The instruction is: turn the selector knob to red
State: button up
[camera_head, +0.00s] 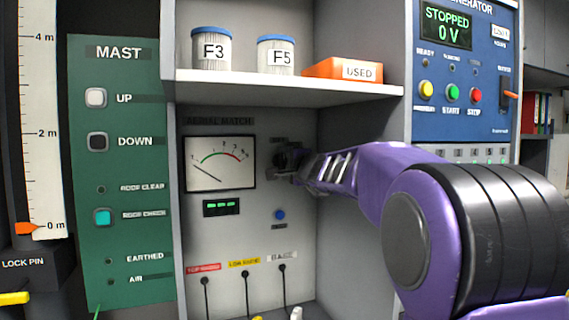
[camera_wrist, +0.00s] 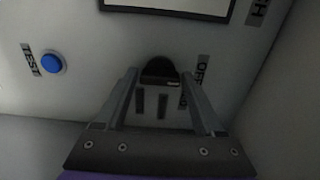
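The selector knob (camera_wrist: 160,70) is black and round, on the grey panel in the wrist view. It sits between the tips of my gripper (camera_wrist: 159,76), whose two fingers stand apart on either side of it. A gap seems to show beside the knob; contact cannot be told. Small dark labels (camera_wrist: 140,102) lie around the knob, one reading like OFF; the others are unreadable, and which position the knob points to is unclear. In the head view the knob (camera_head: 290,157) is dark and partly hidden by my gripper (camera_head: 287,170), reaching in from the right.
Left of the knob is the meter (camera_head: 220,163); below is a blue button (camera_head: 280,214), also in the wrist view (camera_wrist: 52,63). A shelf (camera_head: 290,88) with canisters and an orange box (camera_head: 343,70) hangs above. A side wall stands close by. Cables hang below.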

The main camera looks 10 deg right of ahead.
jog(key=c, duration=1)
jog(key=shift+m, duration=0.3)
jog(key=m+b, duration=0.1)
jog(key=m, duration=0.2)
jog(key=shift+m, duration=2)
jog(key=o, duration=1.4)
